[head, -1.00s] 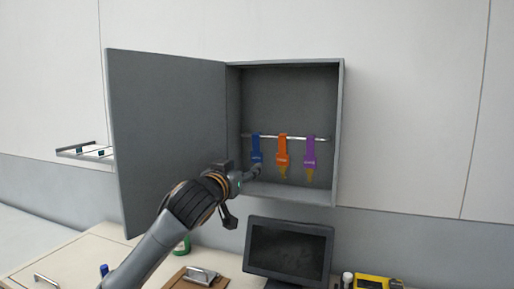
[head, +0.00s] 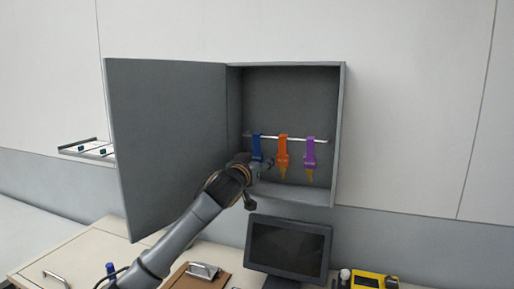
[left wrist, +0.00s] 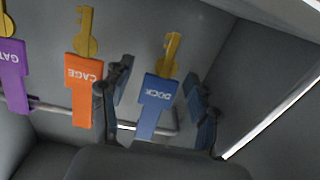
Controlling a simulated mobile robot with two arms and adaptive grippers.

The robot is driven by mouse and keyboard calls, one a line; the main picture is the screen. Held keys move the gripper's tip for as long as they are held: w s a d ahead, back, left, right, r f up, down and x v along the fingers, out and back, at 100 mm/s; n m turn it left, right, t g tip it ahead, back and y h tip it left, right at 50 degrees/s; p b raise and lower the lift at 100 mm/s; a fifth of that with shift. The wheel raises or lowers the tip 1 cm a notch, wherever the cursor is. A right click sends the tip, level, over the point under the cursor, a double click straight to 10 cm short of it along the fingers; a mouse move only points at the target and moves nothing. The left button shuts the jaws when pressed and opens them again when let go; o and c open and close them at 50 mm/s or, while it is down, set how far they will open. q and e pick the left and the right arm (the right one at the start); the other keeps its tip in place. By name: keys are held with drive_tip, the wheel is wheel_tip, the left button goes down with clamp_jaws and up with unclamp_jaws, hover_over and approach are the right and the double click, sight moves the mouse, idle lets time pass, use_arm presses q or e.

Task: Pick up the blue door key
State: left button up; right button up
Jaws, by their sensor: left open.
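The blue door key, with a tag that reads DOCK, hangs from the rail in the open wall cabinet in the head view (head: 257,145); its lower part is hidden there by my gripper. In the left wrist view the blue tag (left wrist: 157,92) and its brass key show whole, upside down. My left gripper (head: 264,167) reaches into the cabinet from the left. Its fingers are open in the left wrist view (left wrist: 160,95), one on each side of the blue tag, with gaps visible. My right gripper is not in view.
An orange CAGE key (head: 283,150) hangs just right of the blue one, close to one finger. A purple key (head: 310,152) hangs further right. The grey cabinet (head: 341,130) has its door (head: 165,130) swung open left. A monitor (head: 288,248) stands below.

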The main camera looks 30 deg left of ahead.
use_arm(q)
drive_tip(key=c, duration=1)
drive_tip(key=shift+s, duration=0.1)
